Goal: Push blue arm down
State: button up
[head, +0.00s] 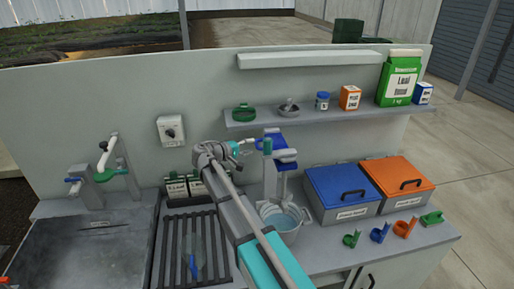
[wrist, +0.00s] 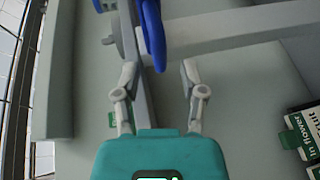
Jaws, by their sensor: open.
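A blue arm (head: 284,157) sits on a grey upright stand behind a bucket in the head view. In the wrist view the blue arm (wrist: 152,35) hangs into the top of the picture, and its lower end appears between the fingertips. My gripper (head: 252,147) is beside the stand, just left of the blue part. In the wrist view my gripper (wrist: 160,72) is open, with nothing held between its fingers. I cannot tell whether a finger touches the blue arm. My arm hides part of the bench in the head view.
A bucket (head: 284,218) stands below the blue arm. A blue-lidded bin (head: 340,187) and an orange-lidded bin (head: 398,180) stand to the right. A shelf (head: 335,114) with small containers runs above. A slotted drain rack (head: 172,250) lies left of my arm.

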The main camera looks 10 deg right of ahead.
aim_at(256, 144)
jog(key=shift+x, duration=1.7)
grip_shut()
